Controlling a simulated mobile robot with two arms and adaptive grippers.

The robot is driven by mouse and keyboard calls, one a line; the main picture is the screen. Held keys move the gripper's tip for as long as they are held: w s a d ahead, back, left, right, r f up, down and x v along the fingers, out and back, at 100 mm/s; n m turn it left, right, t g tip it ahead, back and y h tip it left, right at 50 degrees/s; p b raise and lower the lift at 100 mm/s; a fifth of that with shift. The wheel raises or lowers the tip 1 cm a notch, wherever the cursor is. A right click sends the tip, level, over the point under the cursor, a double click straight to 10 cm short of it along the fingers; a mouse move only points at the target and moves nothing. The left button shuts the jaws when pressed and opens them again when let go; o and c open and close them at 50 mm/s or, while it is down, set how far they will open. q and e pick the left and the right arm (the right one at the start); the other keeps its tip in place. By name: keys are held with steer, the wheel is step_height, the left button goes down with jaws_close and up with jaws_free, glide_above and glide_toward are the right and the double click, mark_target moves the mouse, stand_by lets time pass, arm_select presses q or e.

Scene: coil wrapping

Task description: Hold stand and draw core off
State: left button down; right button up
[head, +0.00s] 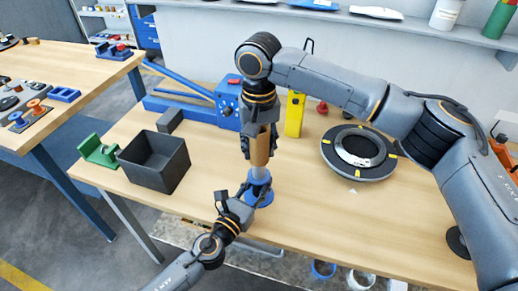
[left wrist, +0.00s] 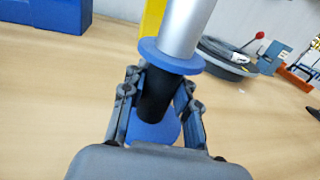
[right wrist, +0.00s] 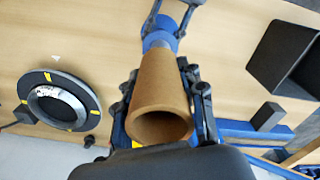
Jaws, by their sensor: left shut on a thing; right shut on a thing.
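The stand has a blue base (head: 263,200), a dark neck (left wrist: 155,98), a blue flange (left wrist: 170,56) and a silver rod (left wrist: 186,25). My left gripper (head: 246,190) is shut around the dark neck, below the flange. The brown tubular core (head: 261,148) is above the flange, in line with the rod, with bare silver showing between them. My right gripper (head: 258,140) is shut on the core from above. In the right wrist view the core's open end (right wrist: 160,126) faces the camera. I cannot tell whether the rod's tip is still inside the core.
A black open bin (head: 155,161) and a green holder (head: 99,150) are at left. A blue lever machine (head: 228,100) and a yellow block (head: 295,114) stand behind. A dark ring-shaped coil (head: 358,152) lies at right. Bare wood surrounds the stand.

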steer(key=shift+r, duration=1.65)
arm_select(q)
steer(key=c, duration=0.9)
jaws_free()
steer(key=shift+c, duration=0.2)
steer(key=v, duration=1.2)
